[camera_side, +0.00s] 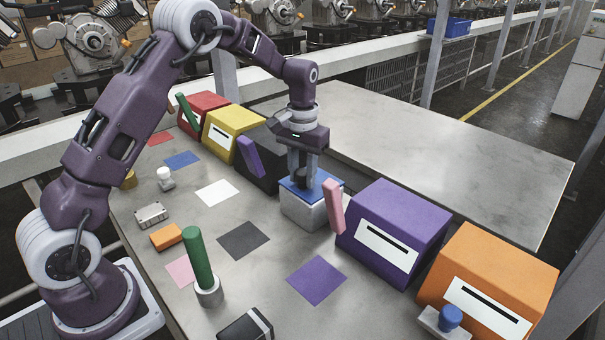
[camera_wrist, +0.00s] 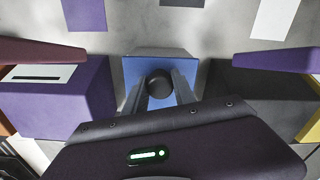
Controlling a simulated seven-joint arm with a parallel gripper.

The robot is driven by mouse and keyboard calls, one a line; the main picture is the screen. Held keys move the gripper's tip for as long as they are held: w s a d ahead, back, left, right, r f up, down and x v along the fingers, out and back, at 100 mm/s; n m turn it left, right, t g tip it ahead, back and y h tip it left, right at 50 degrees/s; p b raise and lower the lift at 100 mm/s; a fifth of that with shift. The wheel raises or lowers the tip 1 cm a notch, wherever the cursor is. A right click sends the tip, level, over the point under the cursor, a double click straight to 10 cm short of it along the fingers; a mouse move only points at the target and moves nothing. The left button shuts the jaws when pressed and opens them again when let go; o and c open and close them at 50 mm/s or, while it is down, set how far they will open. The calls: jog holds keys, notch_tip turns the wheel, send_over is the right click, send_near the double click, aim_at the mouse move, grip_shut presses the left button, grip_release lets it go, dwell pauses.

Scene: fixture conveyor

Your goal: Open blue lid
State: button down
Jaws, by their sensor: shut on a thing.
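The blue lid (camera_side: 290,187) is a flat square plate on top of a pale grey box (camera_side: 303,213) in the middle of the table. It looks level, and I cannot tell if there is a gap beneath it. A round black knob (camera_wrist: 160,80) stands at the centre of the lid (camera_wrist: 134,73) in the wrist view. My gripper (camera_side: 303,177) points down over the lid, its two fingers shut on the knob from both sides. In the side view the fingers mostly hide the knob.
A pink upright panel (camera_side: 333,206) and a purple box (camera_side: 395,225) stand close at the right. A black box (camera_side: 262,172) with a purple panel (camera_side: 249,158) stands at the left. A green cylinder (camera_side: 197,257) stands in front. Table space behind is clear.

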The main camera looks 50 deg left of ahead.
jog(key=shift+w, duration=0.1)
jog(key=shift+w+a+r+g, duration=0.1)
jog(key=shift+w+r+g, duration=0.5)
jog(key=shift+r+g, duration=0.6)
jog(key=shift+g, duration=0.4)
jog(key=c, duration=1)
grip_release()
jog(key=shift+c, duration=0.2)
